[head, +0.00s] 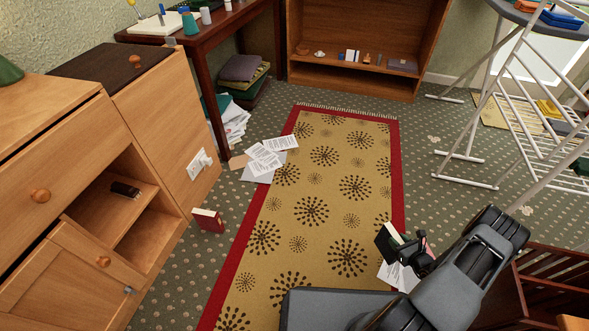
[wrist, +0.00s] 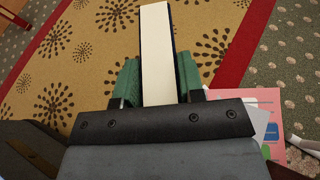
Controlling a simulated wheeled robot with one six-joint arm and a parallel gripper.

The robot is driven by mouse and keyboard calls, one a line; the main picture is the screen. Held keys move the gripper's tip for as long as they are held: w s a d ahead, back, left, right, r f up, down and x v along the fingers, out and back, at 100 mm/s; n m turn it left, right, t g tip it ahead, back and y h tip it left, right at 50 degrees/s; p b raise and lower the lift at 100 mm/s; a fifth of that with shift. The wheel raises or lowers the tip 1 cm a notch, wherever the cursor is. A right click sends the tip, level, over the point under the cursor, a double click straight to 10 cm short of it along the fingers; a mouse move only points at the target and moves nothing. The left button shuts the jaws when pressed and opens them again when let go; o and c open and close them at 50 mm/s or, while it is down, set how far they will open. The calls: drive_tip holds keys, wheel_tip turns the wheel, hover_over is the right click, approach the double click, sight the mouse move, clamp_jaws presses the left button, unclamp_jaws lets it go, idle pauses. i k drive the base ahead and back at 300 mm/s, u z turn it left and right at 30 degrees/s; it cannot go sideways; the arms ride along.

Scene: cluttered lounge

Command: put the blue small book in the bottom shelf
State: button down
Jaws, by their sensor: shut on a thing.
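My gripper (head: 408,246) is at the lower right of the head view, above the patterned rug. It is shut on a book (head: 386,243) with a dark cover. In the wrist view, the book's pale page edge (wrist: 157,50) stands between the two green finger pads of my gripper (wrist: 157,82), with a thin dark blue cover edge beside it. Most of the cover is hidden there. A wooden shelf unit (head: 437,30) stands far off at the back. Its low shelf board (head: 340,79) carries several small items.
The rug (head: 325,185) is mostly clear. Papers (head: 265,160) lie on its left edge and more papers (head: 397,275) lie below my gripper. A red book (head: 208,220) stands on the floor by the wooden cabinet (head: 150,215). A white drying rack (head: 520,110) stands at the right.

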sight(145, 249)
drive_tip(key=u, duration=0.05)
drive_tip(key=i, duration=2.75)
drive_tip(key=u, duration=4.95)
drive_tip(key=i, duration=0.2)
drive_tip(key=u, duration=0.05)
